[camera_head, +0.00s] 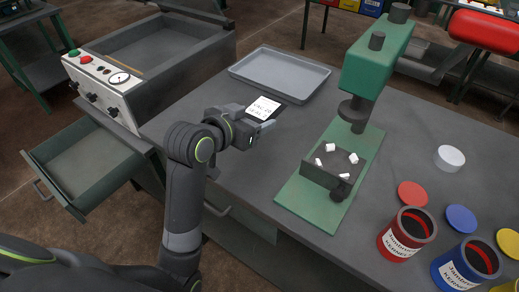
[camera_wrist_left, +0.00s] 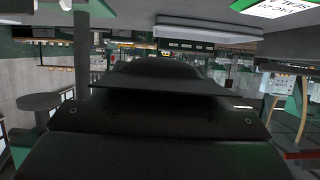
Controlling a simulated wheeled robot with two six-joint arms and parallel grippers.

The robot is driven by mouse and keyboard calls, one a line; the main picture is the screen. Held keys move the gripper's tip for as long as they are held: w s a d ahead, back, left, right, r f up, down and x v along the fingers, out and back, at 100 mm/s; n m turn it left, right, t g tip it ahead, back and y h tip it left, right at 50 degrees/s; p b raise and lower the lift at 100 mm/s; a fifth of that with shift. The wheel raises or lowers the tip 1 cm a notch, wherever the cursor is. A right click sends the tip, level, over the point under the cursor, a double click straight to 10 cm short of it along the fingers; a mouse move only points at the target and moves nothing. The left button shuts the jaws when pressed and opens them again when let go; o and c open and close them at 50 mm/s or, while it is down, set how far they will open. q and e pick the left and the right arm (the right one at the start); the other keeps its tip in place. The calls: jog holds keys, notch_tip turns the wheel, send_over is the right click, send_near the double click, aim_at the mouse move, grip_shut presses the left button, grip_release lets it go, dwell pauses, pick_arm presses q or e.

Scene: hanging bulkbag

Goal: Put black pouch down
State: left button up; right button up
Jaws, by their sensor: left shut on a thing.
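The black pouch (camera_head: 263,107) with a white printed label shows in the head view, at the fingers of my left gripper (camera_head: 256,126). The gripper is shut on it, above the grey workbench (camera_head: 215,100) and in front of the grey tray. I cannot tell the gap between pouch and bench. In the left wrist view, dark gripper parts fill the middle, and a thin dark flat edge (camera_wrist_left: 165,88) lies across them; I cannot tell whether it is the pouch. My right gripper is not in view.
An empty grey tray (camera_head: 280,73) lies behind the pouch. A green press (camera_head: 376,70) with small white pieces on its plate stands to the right. Open red (camera_head: 405,236) and blue (camera_head: 467,264) cans stand front right. A sealing machine (camera_head: 150,60) stands left, above an open drawer (camera_head: 85,165).

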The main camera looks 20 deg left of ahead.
aim_at(253, 155)
pick_arm(q)
jog(key=shift+d, duration=0.1)
jog(key=shift+f+b, duration=0.35)
jog(key=shift+f, duration=4.5)
jog(key=shift+f, duration=0.15)
jog(key=o, duration=1)
jog(key=shift+o, duration=0.2)
jog(key=shift+f, duration=0.1)
